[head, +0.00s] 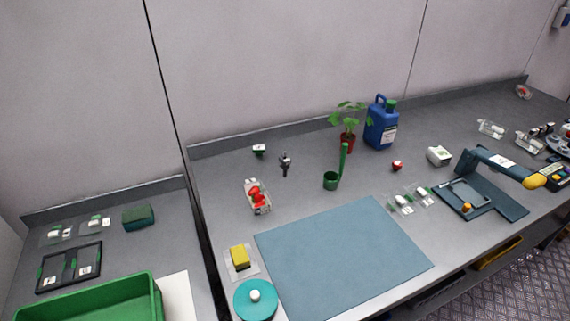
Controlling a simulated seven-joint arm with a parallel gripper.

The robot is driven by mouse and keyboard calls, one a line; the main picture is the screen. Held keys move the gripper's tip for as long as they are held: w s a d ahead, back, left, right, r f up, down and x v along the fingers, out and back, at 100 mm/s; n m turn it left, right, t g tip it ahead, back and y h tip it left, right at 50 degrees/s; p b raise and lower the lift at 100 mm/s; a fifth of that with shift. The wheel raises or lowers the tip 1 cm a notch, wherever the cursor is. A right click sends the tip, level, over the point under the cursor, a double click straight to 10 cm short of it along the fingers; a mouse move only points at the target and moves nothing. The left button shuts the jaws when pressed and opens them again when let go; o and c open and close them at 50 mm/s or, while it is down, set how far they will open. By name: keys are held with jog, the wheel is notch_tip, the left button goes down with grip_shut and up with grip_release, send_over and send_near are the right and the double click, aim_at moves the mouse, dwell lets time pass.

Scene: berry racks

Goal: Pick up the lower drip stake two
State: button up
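I cannot tell for sure which item is the lower drip stake two. Two small clear packs with white and green parts, the nearer-left one (403,205) and the one to its right (424,196), lie on the bench right of the blue-grey mat. Two similar packs, one (57,233) and another (95,222), lie on the left bench. Below them a black two-slot frame (68,249) holds white-labelled pieces too small to make out. A small dark upright item (285,163) stands behind the mat. My gripper is not in view.
The blue-grey mat (340,255) is bare. Around it stand a punnet of red berries (257,196), yellow sponge (239,257), teal disc (256,300), green cup (331,181), potted plant (348,142) and blue jug (381,125). A green crate (150,290) is at lower left; a blue-handled press (500,165) is right.

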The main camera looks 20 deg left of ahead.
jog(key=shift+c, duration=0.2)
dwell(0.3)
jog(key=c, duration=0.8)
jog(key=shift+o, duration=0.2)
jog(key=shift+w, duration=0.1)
